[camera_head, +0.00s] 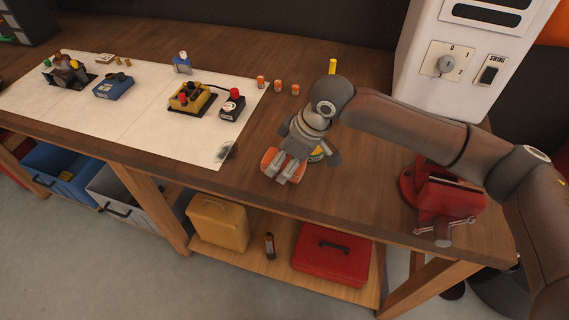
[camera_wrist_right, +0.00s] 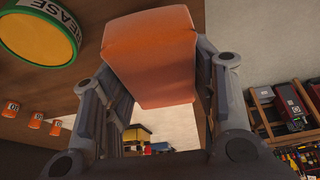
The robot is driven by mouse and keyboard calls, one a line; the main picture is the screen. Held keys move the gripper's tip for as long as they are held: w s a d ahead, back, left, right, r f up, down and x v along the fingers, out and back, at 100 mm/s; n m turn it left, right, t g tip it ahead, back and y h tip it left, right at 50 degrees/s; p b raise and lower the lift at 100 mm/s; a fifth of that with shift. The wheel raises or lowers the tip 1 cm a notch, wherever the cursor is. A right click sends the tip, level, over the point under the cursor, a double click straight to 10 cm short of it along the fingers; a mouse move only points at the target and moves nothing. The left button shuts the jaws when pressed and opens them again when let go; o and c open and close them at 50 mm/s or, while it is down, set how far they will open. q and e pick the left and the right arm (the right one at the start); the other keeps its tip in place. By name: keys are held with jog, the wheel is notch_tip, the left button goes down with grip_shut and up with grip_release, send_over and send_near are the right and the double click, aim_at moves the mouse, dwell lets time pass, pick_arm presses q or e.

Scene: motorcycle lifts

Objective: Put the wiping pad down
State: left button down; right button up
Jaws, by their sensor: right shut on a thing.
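The wiping pad is an orange block (camera_head: 268,159), and it also shows large in the right wrist view (camera_wrist_right: 151,55). My right gripper (camera_head: 286,170) is shut on it, with a finger on either side of the pad in the wrist view. The gripper and pad are over the wooden workbench (camera_head: 350,200), near its front edge. I cannot tell whether the pad touches the bench top. The gripper hides part of the pad in the head view. My left gripper is not in view.
A round yellow and green grease tin (camera_head: 318,154) is close beside the gripper, partly hidden; it shows in the wrist view (camera_wrist_right: 40,25). A white mat (camera_head: 130,118) with control boxes lies to the left. A red vise (camera_head: 445,195) stands right. Bare bench lies between gripper and vise.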

aim_at(284, 165)
jog(key=shift+w+f, duration=0.4)
jog(key=shift+f, duration=0.05)
jog(key=f+p, duration=0.2)
jog(key=shift+w+f+p, duration=0.15)
jog(key=shift+w+p, duration=0.15)
jog(key=shift+p, duration=0.05)
jog(key=shift+f, duration=0.5)
